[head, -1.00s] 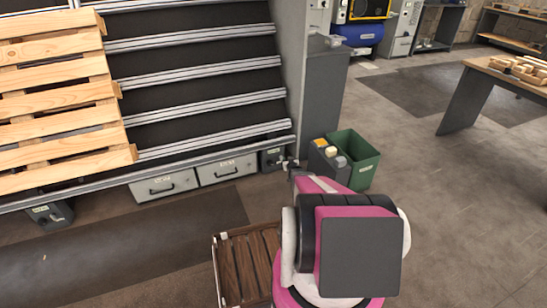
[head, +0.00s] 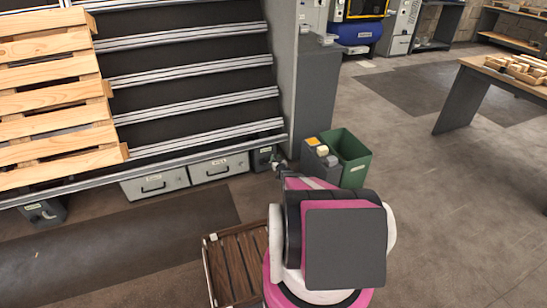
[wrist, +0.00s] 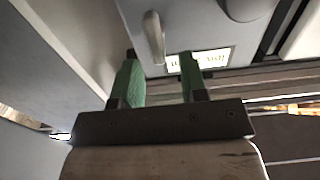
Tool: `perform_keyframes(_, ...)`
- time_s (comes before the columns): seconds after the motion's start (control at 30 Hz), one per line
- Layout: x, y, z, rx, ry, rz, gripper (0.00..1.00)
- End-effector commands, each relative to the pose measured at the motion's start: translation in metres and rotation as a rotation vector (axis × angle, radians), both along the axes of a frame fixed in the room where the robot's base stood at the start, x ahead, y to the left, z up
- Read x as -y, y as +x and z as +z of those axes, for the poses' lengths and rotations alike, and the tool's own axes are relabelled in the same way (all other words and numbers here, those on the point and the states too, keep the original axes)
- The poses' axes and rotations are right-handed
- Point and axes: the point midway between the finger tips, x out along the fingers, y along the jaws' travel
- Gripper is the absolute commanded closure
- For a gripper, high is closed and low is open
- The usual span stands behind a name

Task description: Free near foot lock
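A dark foot lock box (head: 263,158) with a pale label sits under the right end of the rack's bottom rail. A similar labelled foot lock (head: 44,213) sits under the rail at the left. My gripper (head: 279,167) is at the right-hand lock, small and partly hidden by my arm in the head view. In the wrist view, my gripper (wrist: 159,58) is open with two green-padded fingers. A grey lever (wrist: 154,38) on a grey face appears between the fingertips; I cannot tell whether they touch it. A label (wrist: 206,60) lies beside it, upside down.
A wooden pallet (head: 50,97) leans on the sloping rack. Two grey drawers (head: 155,184) are under the rail. A green bin (head: 355,168) stands just right of my gripper. A brown slatted crate (head: 236,262) is beside my base.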

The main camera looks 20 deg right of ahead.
Motion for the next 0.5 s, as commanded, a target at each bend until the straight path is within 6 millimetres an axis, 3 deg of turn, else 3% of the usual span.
perform_keyframes(0.03,0.0,0.012,-0.001,0.001,0.0,0.0,0.6)
perform_keyframes(0.2,0.0,0.03,-0.001,-0.001,0.001,-0.001,0.6)
perform_keyframes(0.5,-0.001,0.034,0.0,-0.001,0.001,-0.001,0.6)
